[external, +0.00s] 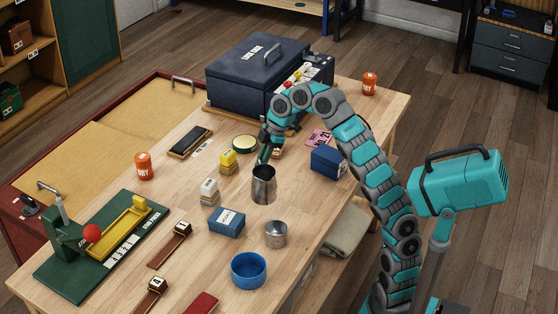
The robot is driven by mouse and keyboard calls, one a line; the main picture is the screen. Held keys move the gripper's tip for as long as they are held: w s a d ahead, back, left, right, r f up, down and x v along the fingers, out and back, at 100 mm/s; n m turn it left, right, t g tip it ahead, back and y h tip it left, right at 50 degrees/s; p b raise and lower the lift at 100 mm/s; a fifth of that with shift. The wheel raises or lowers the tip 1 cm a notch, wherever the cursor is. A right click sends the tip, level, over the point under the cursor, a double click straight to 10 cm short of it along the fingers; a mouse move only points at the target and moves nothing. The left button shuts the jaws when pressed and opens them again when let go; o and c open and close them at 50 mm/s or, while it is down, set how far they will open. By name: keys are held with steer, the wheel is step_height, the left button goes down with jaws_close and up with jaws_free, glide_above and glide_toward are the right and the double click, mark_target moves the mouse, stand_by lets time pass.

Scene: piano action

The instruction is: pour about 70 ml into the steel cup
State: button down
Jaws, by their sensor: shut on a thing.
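A steel jug (263,187) stands out near the middle of the workbench, roughly upright. My gripper (265,155) is at its far, upper side and is shut on it. The fingers are small and partly hidden, so the exact grip does not show. I cannot tell whether the jug touches the bench or hangs just above it. The small steel cup (276,234) stands upright on the bench, in front of the jug and slightly right, apart from it. What the jug and the cup contain cannot be made out.
A blue bowl (248,270) stands in front of the cup. A blue box (227,222) lies to its left, and a white-topped block (209,191) is beyond that. A dark blue box (328,161) is right of my gripper. A large lock box (257,78) fills the back.

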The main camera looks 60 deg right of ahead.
steer(key=shift+w+d+f+g+y, duration=0.15)
steer(key=shift+f+g+y, duration=0.15)
steer(key=shift+f, duration=0.15)
stand_by(0.3)
stand_by(0.4)
